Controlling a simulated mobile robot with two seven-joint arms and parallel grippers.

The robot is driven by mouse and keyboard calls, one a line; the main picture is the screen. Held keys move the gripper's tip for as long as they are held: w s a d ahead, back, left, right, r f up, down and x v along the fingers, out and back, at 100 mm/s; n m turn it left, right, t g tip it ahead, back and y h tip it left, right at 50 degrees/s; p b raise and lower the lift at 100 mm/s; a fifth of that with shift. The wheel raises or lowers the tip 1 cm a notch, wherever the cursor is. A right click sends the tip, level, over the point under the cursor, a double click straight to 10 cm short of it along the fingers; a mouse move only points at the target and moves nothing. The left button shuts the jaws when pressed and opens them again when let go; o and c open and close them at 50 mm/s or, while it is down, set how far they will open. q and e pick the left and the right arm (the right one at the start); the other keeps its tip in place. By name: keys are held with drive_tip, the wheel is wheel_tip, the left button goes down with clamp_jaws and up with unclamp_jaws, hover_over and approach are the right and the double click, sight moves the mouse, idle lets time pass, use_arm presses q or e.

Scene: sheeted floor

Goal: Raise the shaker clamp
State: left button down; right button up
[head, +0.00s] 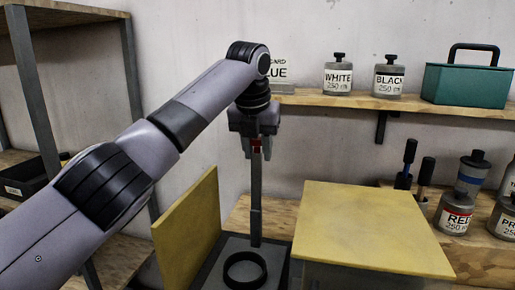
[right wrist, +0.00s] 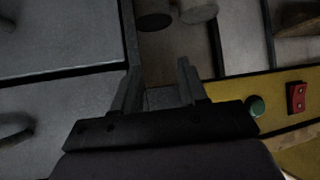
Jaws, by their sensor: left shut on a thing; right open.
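The shaker is a dark grey base (head: 222,262) with an upright grey post (head: 256,200) in the head view. A black ring (head: 245,270) lies on the base, in front of the post. My left gripper (head: 257,152) points down at the top of the post.
A yellow panel (head: 187,232) stands left of the post and a yellow top (head: 370,225) lies right of it. Labelled bottles (head: 338,78) and a teal toolbox (head: 465,86) stand on the wall shelf. The right wrist view shows a green button (right wrist: 256,107) and a red switch (right wrist: 296,97).

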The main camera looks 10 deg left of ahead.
use_arm(q)
drive_tip(key=shift+w+f+g, duration=0.1)
drive_tip(key=shift+w+g, duration=0.1)
drive_tip(key=shift+g, duration=0.1)
idle(0.6)
drive_tip(key=c, duration=0.8)
unclamp_jaws()
drive_tip(key=shift+w, duration=0.1)
drive_tip(key=shift+v, duration=3.55)
